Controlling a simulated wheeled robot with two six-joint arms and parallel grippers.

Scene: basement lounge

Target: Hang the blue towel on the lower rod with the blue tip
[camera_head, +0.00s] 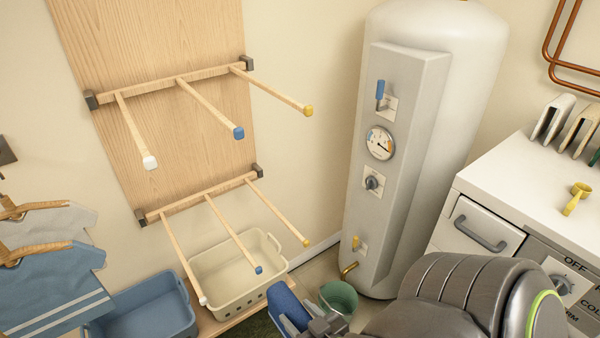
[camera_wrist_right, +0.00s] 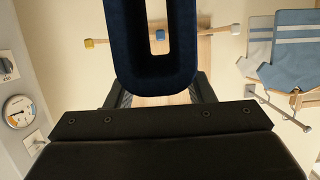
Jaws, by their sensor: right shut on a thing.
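The blue towel (camera_head: 288,305) is a dark blue folded piece at the bottom of the head view. My right gripper (camera_head: 312,328) is shut on it. In the right wrist view the towel (camera_wrist_right: 125,45) is a thick loop with a narrow slot, hiding much of the fingers. The lower rod with the blue tip (camera_head: 236,236) is the middle one of the lower rack, left of and apart from the towel. Its tip (camera_head: 258,269) shows in front of a cream basket. A blue tip (camera_wrist_right: 160,35) shows through the slot; I cannot tell which rack it belongs to. My left gripper is not in view.
Lower rods with white (camera_head: 203,301) and yellow tips (camera_head: 306,243) flank it; an upper rack (camera_head: 170,83) hangs above. The cream basket (camera_head: 215,280), blue bin (camera_head: 150,310) and green bucket (camera_head: 339,297) stand below. A water heater (camera_head: 410,150) and white cabinet (camera_head: 500,180) stand right.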

